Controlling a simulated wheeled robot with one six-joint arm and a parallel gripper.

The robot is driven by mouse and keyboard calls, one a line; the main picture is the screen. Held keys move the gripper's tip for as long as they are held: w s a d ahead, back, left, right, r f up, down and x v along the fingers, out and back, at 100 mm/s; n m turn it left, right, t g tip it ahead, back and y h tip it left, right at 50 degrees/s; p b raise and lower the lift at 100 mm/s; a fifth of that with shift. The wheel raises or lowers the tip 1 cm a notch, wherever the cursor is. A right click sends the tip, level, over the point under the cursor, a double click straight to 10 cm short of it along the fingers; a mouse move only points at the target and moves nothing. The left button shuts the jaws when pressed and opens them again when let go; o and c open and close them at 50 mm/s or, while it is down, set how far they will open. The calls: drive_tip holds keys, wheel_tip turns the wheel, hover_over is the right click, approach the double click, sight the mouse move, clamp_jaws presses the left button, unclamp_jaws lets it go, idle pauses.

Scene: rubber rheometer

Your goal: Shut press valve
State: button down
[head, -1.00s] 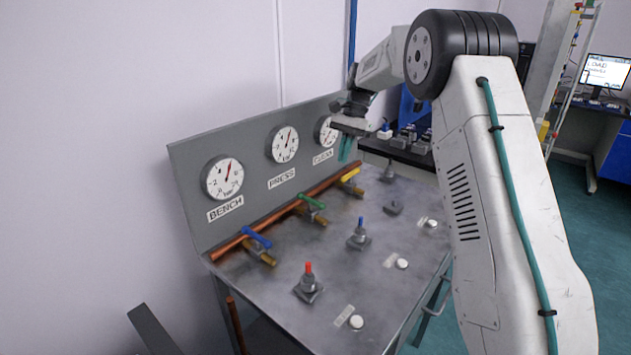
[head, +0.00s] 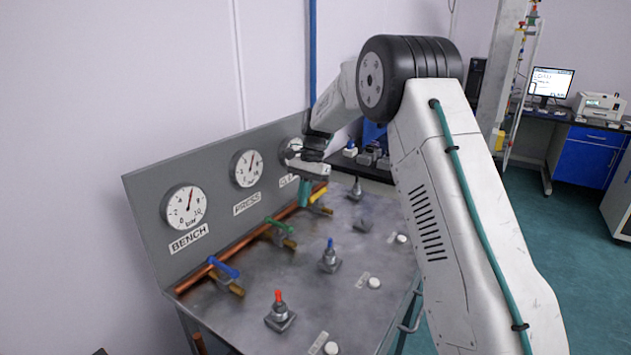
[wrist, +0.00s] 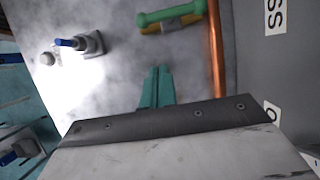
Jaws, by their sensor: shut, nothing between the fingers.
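The green-handled valve (head: 280,226) sits below the gauge labelled PRESS (head: 246,169), on a brass branch off the copper pipe. In the wrist view its green handle (wrist: 171,13) lies along the brass body, across the pipe, near the top edge. The fingers also show in the wrist view (wrist: 157,85), apart from the green handle.
A blue-handled valve (head: 223,267) sits below the BENCH gauge (head: 184,206). Upright knobs with red (head: 279,310) and blue (head: 330,257) tips stand on the metal bench top. The copper pipe (head: 195,280) runs along the gauge panel (head: 145,195). The third gauge is partly hidden by my gripper.

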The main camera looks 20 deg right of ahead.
sight(279, 228)
drive_tip(key=x, duration=0.3)
drive_tip(key=shift+s+a, duration=0.15)
drive_tip(key=shift+a, duration=0.1)
drive_tip(key=shift+s+a+r, duration=0.1)
drive_tip(key=shift+s+a, duration=0.6)
drive_tip(key=shift+a, duration=0.35)
drive_tip(key=shift+s+a, duration=0.25)
drive_tip(key=shift+a, duration=0.1)
